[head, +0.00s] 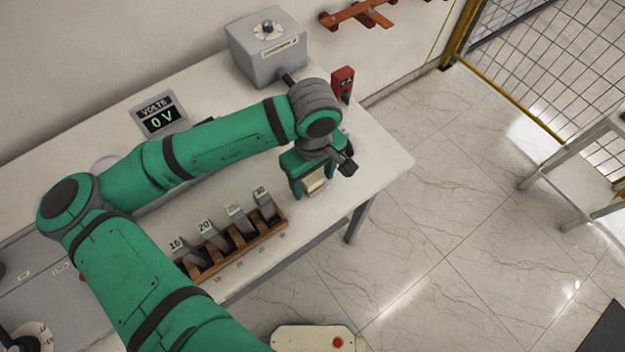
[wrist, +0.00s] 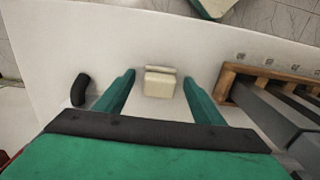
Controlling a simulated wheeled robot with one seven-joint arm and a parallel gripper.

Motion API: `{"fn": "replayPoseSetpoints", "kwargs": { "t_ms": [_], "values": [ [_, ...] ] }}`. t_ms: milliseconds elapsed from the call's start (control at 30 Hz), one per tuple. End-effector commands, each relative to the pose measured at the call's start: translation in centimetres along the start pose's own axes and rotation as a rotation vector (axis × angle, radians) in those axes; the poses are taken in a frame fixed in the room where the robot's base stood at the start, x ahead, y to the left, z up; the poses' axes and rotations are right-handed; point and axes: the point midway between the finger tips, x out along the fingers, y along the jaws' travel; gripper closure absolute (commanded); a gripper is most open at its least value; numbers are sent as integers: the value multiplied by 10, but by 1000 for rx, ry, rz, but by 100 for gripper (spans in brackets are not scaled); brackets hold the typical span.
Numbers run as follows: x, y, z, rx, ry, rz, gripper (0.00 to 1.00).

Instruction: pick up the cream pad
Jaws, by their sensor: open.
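The cream pad (wrist: 160,85) is a small pale block on the white table (wrist: 60,35), with a light bar along its far edge in the wrist view. My gripper (wrist: 160,82) is open, with one green finger on each side of the pad and a clear gap to both. In the head view my gripper (head: 312,190) is near the right end of the table, pointing down. The pad (head: 315,182) shows there between the fingers, partly hidden by them. I cannot tell the exact height of the fingertips over the table.
A wooden rack (head: 228,248) holding several numbered grey pieces stands close to my gripper. It lies right of the gripper in the wrist view (wrist: 228,85). A short black piece (wrist: 80,90) is left of the fingers. A voltmeter (head: 160,116), grey box (head: 268,48) and red device (head: 343,83) stand behind.

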Motion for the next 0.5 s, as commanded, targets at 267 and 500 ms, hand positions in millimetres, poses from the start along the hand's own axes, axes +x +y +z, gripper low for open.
{"fn": "replayPoseSetpoints", "kwargs": {
  "t_ms": [267,500],
  "values": [
    [3,0,0,0,0,0,38],
    [3,0,0,0,0,0,82]
  ]
}}
